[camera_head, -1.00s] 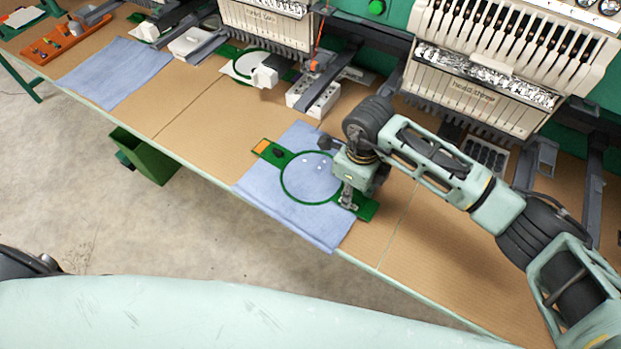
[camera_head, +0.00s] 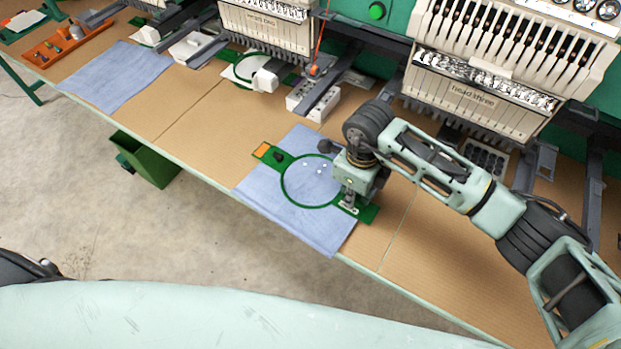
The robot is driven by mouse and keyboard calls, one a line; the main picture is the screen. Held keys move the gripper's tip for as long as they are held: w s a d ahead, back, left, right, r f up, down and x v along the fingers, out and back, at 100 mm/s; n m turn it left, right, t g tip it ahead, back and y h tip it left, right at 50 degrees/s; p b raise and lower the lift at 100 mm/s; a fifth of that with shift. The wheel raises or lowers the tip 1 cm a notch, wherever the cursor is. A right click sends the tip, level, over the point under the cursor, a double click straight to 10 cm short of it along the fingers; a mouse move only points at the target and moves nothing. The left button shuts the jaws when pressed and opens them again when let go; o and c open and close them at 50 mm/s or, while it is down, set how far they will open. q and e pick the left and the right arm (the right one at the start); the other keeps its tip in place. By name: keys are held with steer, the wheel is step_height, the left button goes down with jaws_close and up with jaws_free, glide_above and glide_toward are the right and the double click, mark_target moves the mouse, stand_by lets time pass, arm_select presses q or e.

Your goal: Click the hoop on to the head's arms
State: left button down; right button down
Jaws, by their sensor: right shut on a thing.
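A green hoop (camera_head: 284,190) with blue cloth (camera_head: 285,212) spread in and around it lies at the table's front edge. An orange mark shows on its left bracket. My right gripper (camera_head: 350,205) points down and is shut on the hoop's right bracket; the wrist hides part of the hoop's right side. The machine head labelled three (camera_head: 478,92) is behind and to the right, with grey arms (camera_head: 538,165) under it. Another head (camera_head: 265,22) is to its left, with a grey arm (camera_head: 322,104) reaching forward from beneath. My left gripper is not in view.
A second hoop (camera_head: 243,72) with white material sits under the left head. A white box (camera_head: 325,103) stands behind the cloth. Another blue cloth (camera_head: 117,75) and an orange tray (camera_head: 68,46) lie at left. A green bin (camera_head: 145,160) is below the table edge. Bare table lies right of the hoop.

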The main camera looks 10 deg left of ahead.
steer(key=shift+r+p, duration=0.95)
steer(key=shift+r, duration=1.1)
